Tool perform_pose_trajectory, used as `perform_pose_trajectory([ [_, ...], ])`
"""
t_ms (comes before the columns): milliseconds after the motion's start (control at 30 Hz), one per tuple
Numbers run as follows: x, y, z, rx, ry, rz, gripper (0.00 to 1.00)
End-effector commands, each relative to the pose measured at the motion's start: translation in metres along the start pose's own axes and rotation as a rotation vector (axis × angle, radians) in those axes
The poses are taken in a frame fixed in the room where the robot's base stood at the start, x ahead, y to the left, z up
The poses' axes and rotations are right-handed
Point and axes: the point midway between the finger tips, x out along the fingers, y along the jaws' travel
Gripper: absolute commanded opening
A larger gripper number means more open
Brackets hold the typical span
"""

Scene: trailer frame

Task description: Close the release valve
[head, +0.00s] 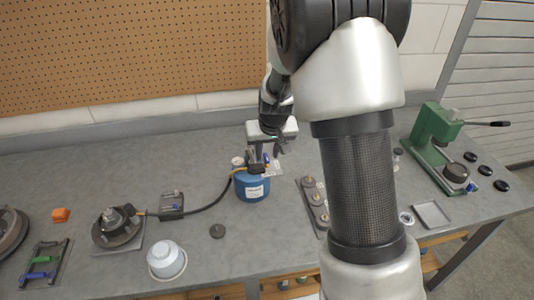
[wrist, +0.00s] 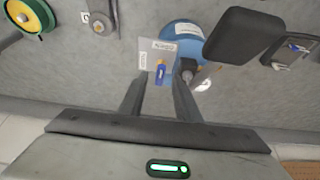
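The release valve shows in the wrist view as a small blue lever (wrist: 161,71) on a grey plate (wrist: 153,50) with white labels, too small to read. In the head view the plate (head: 272,171) sits at the top of a blue canister (head: 252,188) on the bench; the canister also shows in the wrist view (wrist: 182,29). My gripper (head: 268,151) is over the canister. In the wrist view its two fingers (wrist: 160,84) stand apart with nothing held, and the lever appears between their tips. I cannot tell whether either finger touches it.
A dark hose (head: 212,207) runs from the canister to a small box (head: 172,205) and a round dark fixture (head: 117,227). A green press (head: 437,145) stands at right.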

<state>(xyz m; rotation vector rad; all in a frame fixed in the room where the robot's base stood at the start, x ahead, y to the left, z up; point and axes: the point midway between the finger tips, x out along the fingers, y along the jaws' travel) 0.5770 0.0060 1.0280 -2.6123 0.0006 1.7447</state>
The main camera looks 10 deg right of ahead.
Motion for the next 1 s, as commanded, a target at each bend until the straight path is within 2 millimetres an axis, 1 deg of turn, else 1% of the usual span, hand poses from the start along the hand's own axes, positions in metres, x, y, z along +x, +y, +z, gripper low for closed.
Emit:
perform_pose_trajectory([
  [33,0.0046,0.0,0.0005,0.0,-0.002,0.0,0.3],
  [133,0.0097,-0.0002,0.0006,0.0,-0.001,0.0,0.3],
  [400,0.011,-0.0002,0.0003,-0.001,0.0,0.0,0.3],
  [433,0.0109,-0.0002,0.0003,-0.001,0.0,0.0,0.29],
  [567,0.0108,-0.0002,0.0003,-0.001,0.0,0.0,0.07],
  [600,0.0108,-0.0002,0.0004,-0.001,0.0,0.0,0.0],
  [867,0.0115,0.0003,0.0007,-0.009,0.0,-0.004,0.0],
  [1000,0.0129,0.0013,0.001,-0.04,0.001,-0.018,0.0],
])
